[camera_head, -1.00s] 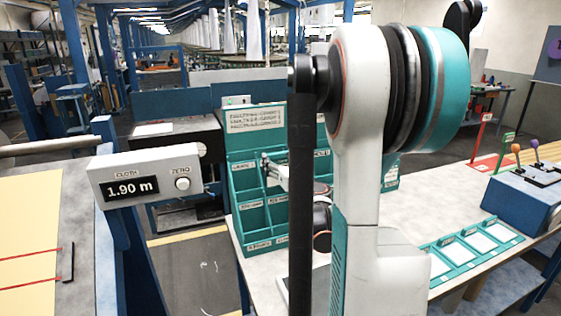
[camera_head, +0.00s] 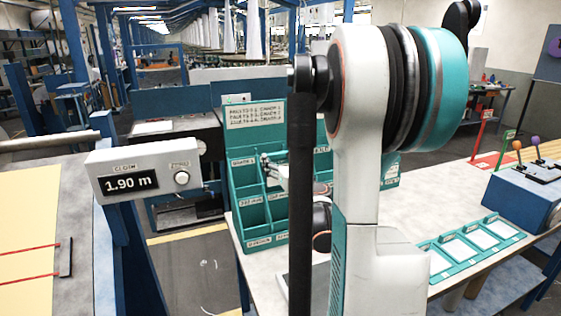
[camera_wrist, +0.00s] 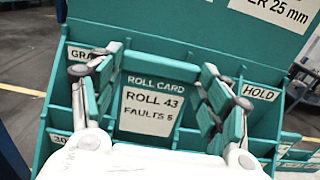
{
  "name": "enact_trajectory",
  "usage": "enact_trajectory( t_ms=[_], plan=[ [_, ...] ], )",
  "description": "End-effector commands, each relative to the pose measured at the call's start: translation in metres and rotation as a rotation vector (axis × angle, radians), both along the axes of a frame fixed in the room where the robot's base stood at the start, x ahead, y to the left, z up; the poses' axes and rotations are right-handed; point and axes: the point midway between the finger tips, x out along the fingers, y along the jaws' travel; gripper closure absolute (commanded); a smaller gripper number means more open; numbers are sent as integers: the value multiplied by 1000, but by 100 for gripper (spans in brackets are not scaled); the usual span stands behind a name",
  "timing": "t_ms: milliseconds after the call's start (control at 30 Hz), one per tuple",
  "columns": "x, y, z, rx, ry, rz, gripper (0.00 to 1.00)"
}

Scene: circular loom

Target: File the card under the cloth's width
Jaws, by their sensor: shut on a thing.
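A roll card (camera_wrist: 150,108) reading "ROLL 43, FAULTS 5" is upright between the fingers of my gripper (camera_wrist: 160,65) in the wrist view. My gripper is shut on it. The card is in front of the teal card rack (camera_wrist: 53,145), whose compartments have labels; one reads "HOLD" at right, one begins "GRA" at left. I cannot tell whether the card's lower edge is inside a compartment. In the head view the rack (camera_head: 245,200) stands on the table, with the gripper (camera_head: 275,170) over it, partly hidden by my arm. The cloth display (camera_head: 130,184) reads 1.90 m.
A sign board (camera_head: 255,113) rises at the rack's back. Teal card trays (camera_head: 470,247) lie on the table at right, beside a blue lever box (camera_head: 525,200). Yellow cloth (camera_head: 28,230) with red lines lies at far left.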

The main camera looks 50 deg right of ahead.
Motion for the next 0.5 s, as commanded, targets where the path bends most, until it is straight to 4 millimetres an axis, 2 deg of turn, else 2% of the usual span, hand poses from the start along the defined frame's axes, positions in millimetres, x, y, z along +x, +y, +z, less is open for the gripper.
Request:
enact_trajectory(
  t_ms=[500],
  plan=[
    [0, 0, -26, 0, 0, 0, 59]
  ],
)
